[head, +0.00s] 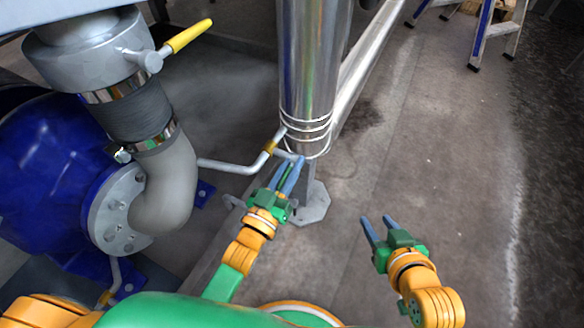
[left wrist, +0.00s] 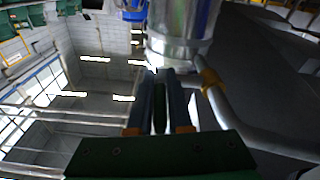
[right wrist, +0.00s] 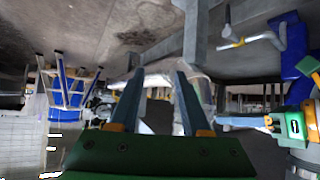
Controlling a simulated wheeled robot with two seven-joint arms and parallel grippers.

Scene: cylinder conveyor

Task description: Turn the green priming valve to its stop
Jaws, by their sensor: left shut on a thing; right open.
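My left gripper (head: 289,168) is at the foot of the shiny steel column, at the end of a short pipe stub. Its blue fingers are shut on a thin green strip, which looks like the handle of the green priming valve (head: 284,182). In the left wrist view the green handle (left wrist: 159,108) lies lengthwise between the two fingers (left wrist: 160,75). The fingers hide most of the valve, so its turn angle cannot be told. My right gripper (head: 377,219) is open and empty above the floor, right of the column. Its spread fingers also show in the right wrist view (right wrist: 158,75).
The steel column (head: 312,60) stands on a foot plate (head: 312,205). A thin grey pipe (head: 235,166) with a yellow band (head: 270,146) runs left of the gripper. A blue pump (head: 45,170) and a yellow lever (head: 188,36) are at left.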

